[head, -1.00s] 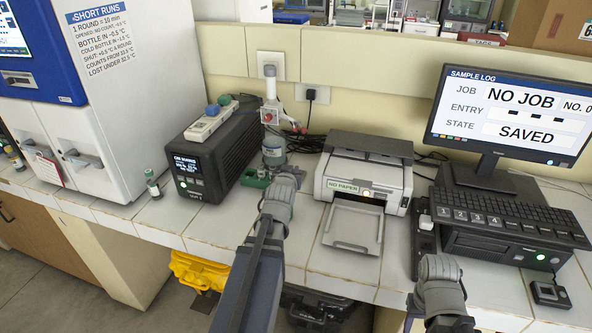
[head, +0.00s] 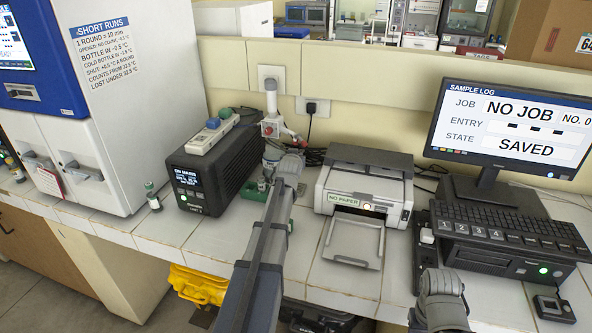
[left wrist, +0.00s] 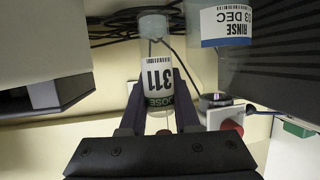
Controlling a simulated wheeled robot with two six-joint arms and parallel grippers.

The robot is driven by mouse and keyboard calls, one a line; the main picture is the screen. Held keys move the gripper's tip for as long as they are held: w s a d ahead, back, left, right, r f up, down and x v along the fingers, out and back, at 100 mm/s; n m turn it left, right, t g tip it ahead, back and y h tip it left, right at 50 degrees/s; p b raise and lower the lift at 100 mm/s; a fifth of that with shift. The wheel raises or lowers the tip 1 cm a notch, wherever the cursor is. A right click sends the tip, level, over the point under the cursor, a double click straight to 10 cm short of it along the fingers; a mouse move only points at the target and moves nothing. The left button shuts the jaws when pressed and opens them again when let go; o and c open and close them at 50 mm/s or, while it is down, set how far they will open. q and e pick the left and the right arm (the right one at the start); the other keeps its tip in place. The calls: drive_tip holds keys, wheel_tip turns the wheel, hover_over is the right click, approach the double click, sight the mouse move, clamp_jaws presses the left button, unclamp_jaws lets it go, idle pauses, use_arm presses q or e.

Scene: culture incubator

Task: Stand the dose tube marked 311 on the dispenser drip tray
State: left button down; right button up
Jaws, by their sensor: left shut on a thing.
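The dose tube marked 311 (left wrist: 158,78) is between the fingers of my left gripper (left wrist: 158,92), which is shut on it. Its printed label appears upside down in the left wrist view. In the head view my left wrist hides the gripper and tube. The dispenser (head: 271,128), white with red parts, stands against the wall just behind my left wrist. A green base (head: 252,190) shows low beside it; my arm covers much of this area, so I cannot make out the drip tray clearly. My right arm shows at the lower right, its gripper out of view.
A black box unit (head: 215,165) stands close left of the dispenser, and a printer (head: 366,185) to its right. A bottle labelled RINSE (left wrist: 225,25) is near the held tube. A small capped vial (head: 153,196) stands by the white cabinet (head: 130,110).

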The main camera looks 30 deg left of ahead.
use_arm(q)
drive_tip(key=shift+w+a+f+b, duration=0.1)
drive_tip(key=shift+w+f+b, duration=0.15)
drive_tip(key=shift+f+b, duration=0.9)
drive_tip(key=shift+w+a+f+b, duration=0.15)
drive_tip(key=shift+w+f+b, duration=0.1)
drive_tip(key=shift+f+b, duration=0.95)
drive_tip(key=shift+w+a+f+b, duration=0.1)
drive_tip(key=shift+w+f+b, duration=0.15)
drive_tip(key=shift+f+b, duration=0.9)
drive_tip(key=shift+f, duration=0.3)
drive_tip(key=c, duration=0.6)
unclamp_jaws()
drive_tip(key=shift+r, duration=0.1)
drive_tip(key=shift+c, duration=0.2)
